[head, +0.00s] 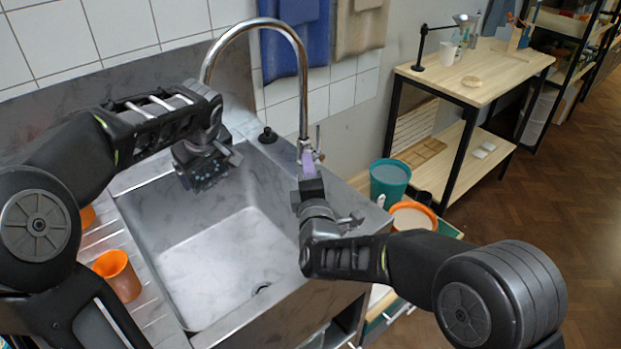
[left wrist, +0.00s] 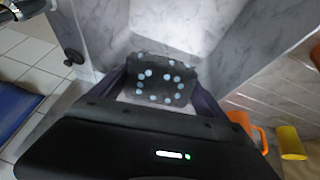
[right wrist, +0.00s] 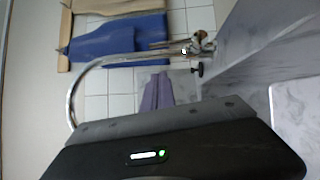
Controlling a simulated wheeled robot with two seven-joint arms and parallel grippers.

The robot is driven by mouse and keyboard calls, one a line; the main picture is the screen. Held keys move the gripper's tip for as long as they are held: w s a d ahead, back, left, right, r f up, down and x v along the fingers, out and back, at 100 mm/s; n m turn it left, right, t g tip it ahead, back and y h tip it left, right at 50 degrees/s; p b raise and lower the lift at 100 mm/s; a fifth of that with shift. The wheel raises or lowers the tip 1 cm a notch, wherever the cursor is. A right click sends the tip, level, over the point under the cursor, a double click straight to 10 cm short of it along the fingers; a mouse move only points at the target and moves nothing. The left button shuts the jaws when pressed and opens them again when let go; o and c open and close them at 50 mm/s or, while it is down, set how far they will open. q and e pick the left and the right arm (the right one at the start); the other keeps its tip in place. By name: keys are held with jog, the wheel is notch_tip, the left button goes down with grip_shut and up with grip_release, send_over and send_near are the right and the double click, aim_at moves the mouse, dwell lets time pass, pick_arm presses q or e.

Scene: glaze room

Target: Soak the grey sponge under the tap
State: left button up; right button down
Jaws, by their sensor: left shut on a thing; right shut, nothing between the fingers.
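The grey sponge (head: 205,174), dark with pale dots, is held over the sink (head: 190,235) by my left gripper (head: 208,158). In the left wrist view the sponge (left wrist: 160,84) sits between the two purple fingers. The chrome tap (head: 260,23) arches above; its spout end is hidden behind my left arm. I see no water. My right gripper (head: 309,163) is shut and empty beside the tap's base and lever; I cannot tell whether it touches them. In the right wrist view its closed fingers (right wrist: 157,90) are apart from the tap (right wrist: 100,62) in the picture.
An orange cup (head: 118,275) stands on the ribbed drainer at the left. A black knob (head: 267,135) is on the sink's back ledge. A teal bucket (head: 389,183) stands right of the sink. Blue cloth (head: 295,40) hangs on the tiled wall. The basin floor looks bare.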

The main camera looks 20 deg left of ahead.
jog(key=shift+v, duration=2.4)
jog(key=shift+w+d, duration=0.1)
jog(key=w+d+n, duration=0.2)
jog(key=w+n, duration=0.3)
jog(key=n, duration=1.3)
jog(key=w+d+r+n+g, duration=0.1)
jog(key=w+d+n, duration=0.2)
jog(key=n, duration=1.4)
jog(key=shift+w+d+r+n+y, duration=0.3)
jog(key=shift+w+d+n, duration=0.1)
jog(key=shift+w, duration=0.6)
